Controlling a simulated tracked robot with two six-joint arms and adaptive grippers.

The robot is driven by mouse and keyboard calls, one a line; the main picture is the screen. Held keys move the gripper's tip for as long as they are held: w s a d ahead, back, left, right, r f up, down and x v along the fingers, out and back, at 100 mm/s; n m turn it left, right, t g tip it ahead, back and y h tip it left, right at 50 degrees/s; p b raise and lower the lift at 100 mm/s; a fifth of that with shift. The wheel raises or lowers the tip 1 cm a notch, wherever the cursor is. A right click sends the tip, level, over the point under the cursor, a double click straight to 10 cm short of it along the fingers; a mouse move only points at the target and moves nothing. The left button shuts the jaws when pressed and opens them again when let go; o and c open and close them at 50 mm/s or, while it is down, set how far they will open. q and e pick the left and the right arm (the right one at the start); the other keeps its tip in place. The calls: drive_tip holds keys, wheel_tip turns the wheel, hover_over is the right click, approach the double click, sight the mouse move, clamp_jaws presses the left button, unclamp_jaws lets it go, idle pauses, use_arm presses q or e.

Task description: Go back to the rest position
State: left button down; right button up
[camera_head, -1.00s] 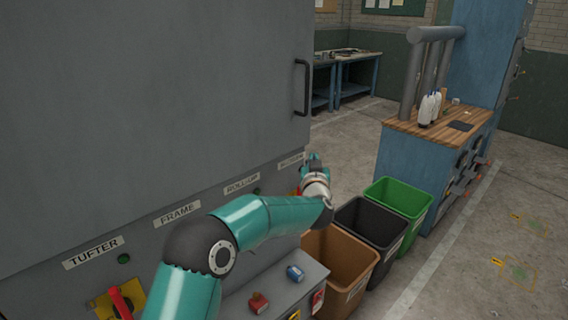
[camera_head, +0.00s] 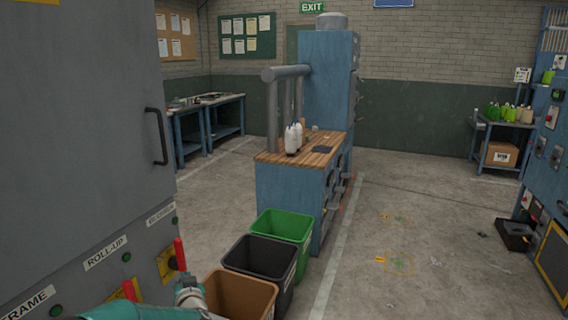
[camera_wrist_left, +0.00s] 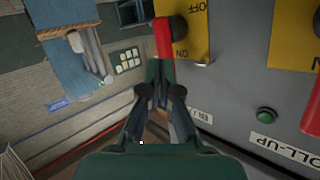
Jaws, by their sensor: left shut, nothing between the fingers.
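My left gripper (camera_wrist_left: 160,75) is shut and empty in the left wrist view. Its fingertips are close to the end of a red switch handle (camera_wrist_left: 163,38) on a yellow ON/OFF plate (camera_wrist_left: 193,35); I cannot tell whether they touch. In the head view, part of my teal left arm (camera_head: 140,313) shows at the bottom left, in front of the grey machine cabinet (camera_head: 75,120), and the fingertips are not clear there. My right gripper is in neither view.
A brown bin (camera_head: 240,285), a black bin (camera_head: 262,255) and a green bin (camera_head: 285,226) stand in a row beside the cabinet. A blue workbench (camera_head: 290,190) with a wooden top holds white bottles (camera_head: 293,138). Open floor (camera_head: 420,220) lies to the right.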

use_arm(q)
drive_tip(key=s+d+f+m+g+h, duration=0.1)
drive_tip(key=s+d+f+g+h, duration=0.15)
drive_tip(key=s+f, duration=0.7)
drive_tip(key=s+d+f+m+g+h, duration=0.1)
drive_tip(key=s+d+f+g+h, duration=0.15)
drive_tip(key=s+f, duration=0.7)
drive_tip(key=s+d+f+n+g+h, duration=0.1)
drive_tip(key=s+d+f+g, duration=0.3)
drive_tip(key=s, duration=0.7)
drive_tip(key=s+d+f+g+h, duration=0.3)
drive_tip(key=s+d, duration=0.3)
drive_tip(key=s, duration=0.5)
drive_tip(key=shift+s+f+n+g+h, duration=0.35)
drive_tip(key=shift+f+n+g+h, duration=0.05)
drive_tip(key=shift+f+h, duration=0.2)
